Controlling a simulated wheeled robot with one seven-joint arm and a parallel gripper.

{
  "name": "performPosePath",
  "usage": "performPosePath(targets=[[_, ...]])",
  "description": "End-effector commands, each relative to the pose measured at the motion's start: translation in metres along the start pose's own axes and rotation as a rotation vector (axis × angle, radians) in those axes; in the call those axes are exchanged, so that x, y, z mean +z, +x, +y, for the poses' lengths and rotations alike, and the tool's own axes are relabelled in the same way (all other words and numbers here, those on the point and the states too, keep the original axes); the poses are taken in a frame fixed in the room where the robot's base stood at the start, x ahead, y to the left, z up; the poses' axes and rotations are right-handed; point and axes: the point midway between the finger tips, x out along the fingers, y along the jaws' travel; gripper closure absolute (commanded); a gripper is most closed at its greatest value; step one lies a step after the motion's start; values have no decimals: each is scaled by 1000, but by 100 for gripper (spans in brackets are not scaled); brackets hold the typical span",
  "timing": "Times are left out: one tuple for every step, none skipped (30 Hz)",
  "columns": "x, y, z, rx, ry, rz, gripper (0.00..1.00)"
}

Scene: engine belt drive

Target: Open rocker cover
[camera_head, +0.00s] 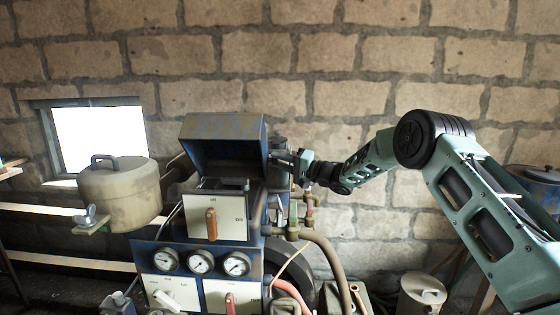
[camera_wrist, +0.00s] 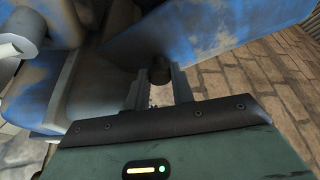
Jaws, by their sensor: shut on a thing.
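The rocker cover (camera_head: 222,138) appears to be the blue, worn metal hood on top of the engine unit. It stands tilted up, with its dark underside facing forward over the panel below. My gripper (camera_head: 295,162) is at the right side of the cover. In the wrist view my gripper (camera_wrist: 158,88) is shut on a dark round knob (camera_wrist: 160,69) beside a large blue, worn surface (camera_wrist: 215,30). The knob's join to that surface is hidden. In the head view the knob is too small to make out.
Below the cover are a white panel with an orange-brown handle (camera_head: 211,224) and several gauges (camera_head: 200,262). Pipes and hoses (camera_head: 325,250) run at the right, under my arm. A tan lidded pot (camera_head: 120,192) stands at the left. A brick wall (camera_head: 350,60) is behind.

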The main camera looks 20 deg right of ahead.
Motion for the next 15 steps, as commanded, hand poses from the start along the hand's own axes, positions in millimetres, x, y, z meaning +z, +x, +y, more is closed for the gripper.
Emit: performPosePath(targets=[[-3, 0, -2, -2, -4, 5, 100], [-3, 0, -2, -2, -4, 5, 100], [-3, 0, -2, -2, -4, 5, 100], [-3, 0, -2, -2, -4, 5, 100], [-3, 0, -2, -2, -4, 5, 100], [-3, 0, -2, -2, -5, 5, 100], [-3, 0, -2, -2, -5, 5, 100], [-3, 0, -2, -2, -5, 5, 73], [-3, 0, -2, -1, -4, 5, 62], [-3, 0, -2, -1, -4, 5, 54], [-2, 0, -1, -1, -4, 4, 54], [-2, 0, -1, -1, -4, 4, 54], [-2, 0, -1, 0, -3, 3, 54], [-2, 0, -1, 0, -3, 3, 54], [-1, 0, 0, 0, -3, 3, 54]])
